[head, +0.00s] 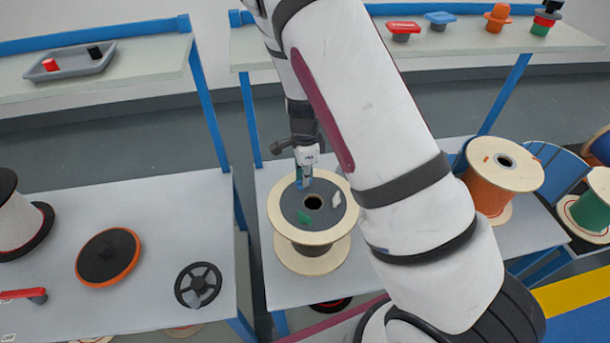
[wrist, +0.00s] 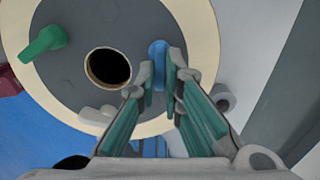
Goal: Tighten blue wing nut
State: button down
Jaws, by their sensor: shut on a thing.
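The blue wing nut (wrist: 157,50) stands on the dark grey top disc of the spool, beside the round centre hole. It also shows small in the head view (head: 305,183), just under my gripper (head: 304,176). In the wrist view my gripper (wrist: 160,75) has its two fingers closed around the near part of the blue wing nut. The fingers hide part of it. The spool (head: 282,222) has pale wooden flanges and stands upright on a white table. A green wing nut (wrist: 40,45) and a white wing nut (wrist: 98,114) sit elsewhere on the same disc.
An orange spool (head: 492,190) stands to the right, behind my arm. On the left table lie an orange-rimmed black disc (head: 107,257) and a black handwheel (head: 198,285). A back shelf carries a grey tray (head: 95,65) and several coloured parts. A gap separates the two front tables.

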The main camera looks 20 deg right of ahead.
dwell(0.4)
jog(key=c, duration=1.7)
grip_release()
notch_tip(320, 180, up, 12)
jog(key=shift+r, duration=0.1)
jog(key=s+r+n+t, duration=0.1)
jog(key=s+r+n, duration=0.5)
jog(key=s+r, duration=0.1)
jog(key=s+a+r+n+t, duration=0.1)
jog(key=s+r+n+t, duration=0.1)
jog(key=s+r+n, duration=0.5)
jog(key=s+a+r+n+t, duration=0.1)
jog(key=s+r+n+t, duration=0.1)
jog(key=s+r+n, duration=0.4)
jog(key=shift+s+a+r+n, duration=0.15)
jog(key=shift+s+r, duration=0.25)
jog(key=shift+s, duration=0.45)
jog(key=shift+s+d+r+n, duration=0.1)
jog(key=shift+s+r, duration=0.25)
jog(key=shift+s, duration=0.55)
jog(key=shift+s+a+r+n, duration=0.15)
jog(key=shift+s+r, duration=0.25)
jog(key=shift+s, duration=0.45)
